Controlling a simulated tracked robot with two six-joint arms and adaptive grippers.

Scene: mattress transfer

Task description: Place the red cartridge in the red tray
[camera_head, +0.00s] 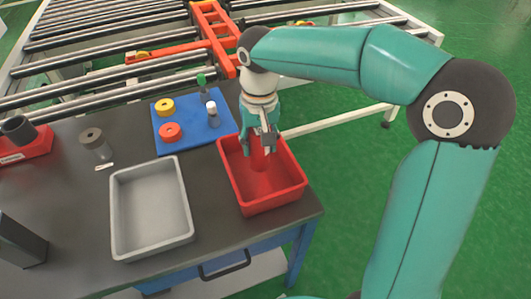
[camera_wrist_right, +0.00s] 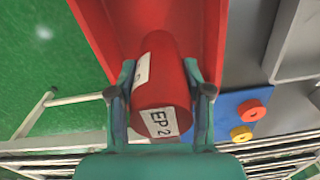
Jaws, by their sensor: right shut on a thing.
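The red tray (camera_head: 272,204) stands at the right front corner of the dark table. My right gripper (camera_head: 262,148) points down over the tray. In the right wrist view, my right gripper (camera_wrist_right: 160,100) is shut on the red cartridge (camera_wrist_right: 162,88), one finger on each side of it. The cartridge has a white label reading "EP 2". The red tray (camera_wrist_right: 207,35) shows behind it. In the head view the cartridge is hard to tell from the red tray, and I cannot tell whether it touches the tray floor. My left gripper is not in view.
A grey tray (camera_head: 150,246) stands left of the red tray. A blue mat (camera_head: 188,139) behind holds red and yellow rings (camera_head: 169,132) and small bottles (camera_head: 213,117). A roller conveyor (camera_head: 110,35) lies beyond.

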